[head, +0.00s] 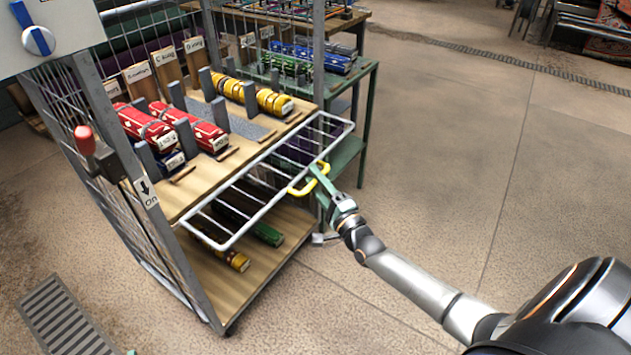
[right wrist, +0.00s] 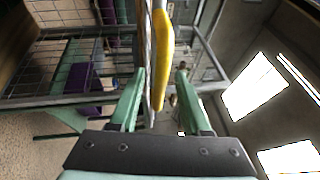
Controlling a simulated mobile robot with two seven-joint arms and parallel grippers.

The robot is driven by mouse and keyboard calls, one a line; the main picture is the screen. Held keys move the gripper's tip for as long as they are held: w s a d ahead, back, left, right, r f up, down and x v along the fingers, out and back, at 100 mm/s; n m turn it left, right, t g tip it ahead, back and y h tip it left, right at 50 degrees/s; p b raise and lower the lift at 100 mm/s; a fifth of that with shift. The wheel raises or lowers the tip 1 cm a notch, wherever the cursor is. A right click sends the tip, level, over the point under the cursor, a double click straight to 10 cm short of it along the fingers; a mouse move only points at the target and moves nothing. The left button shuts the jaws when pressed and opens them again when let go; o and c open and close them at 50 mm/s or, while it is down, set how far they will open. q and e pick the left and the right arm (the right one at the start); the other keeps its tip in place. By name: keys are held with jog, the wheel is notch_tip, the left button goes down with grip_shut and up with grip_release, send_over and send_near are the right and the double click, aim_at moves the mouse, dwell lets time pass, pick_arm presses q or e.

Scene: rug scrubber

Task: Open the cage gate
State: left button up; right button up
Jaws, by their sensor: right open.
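The cage gate (head: 232,230) is a pale wire frame with several cross bars at the front of the cage's upper shelf. It looks tipped outward, sticking out from the shelf edge. Its yellow handle (head: 296,191) is on the outer bar. My right gripper (head: 317,173) has green fingers and is at the handle. In the right wrist view the yellow handle (right wrist: 163,50) lies between the spread fingers of the open right gripper (right wrist: 160,82). I cannot tell whether a finger touches it. My left gripper is not in view.
The wire cage's upper shelf (head: 200,188) holds red and yellow rolls; more rolls lie on the lower shelf (head: 225,280). A red-knobbed lever (head: 84,140) is on the near post. A green table (head: 350,85) stands behind. The floor at right is clear.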

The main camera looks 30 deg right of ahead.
jog(key=shift+c, duration=0.3)
grip_shut()
dwell(1.1)
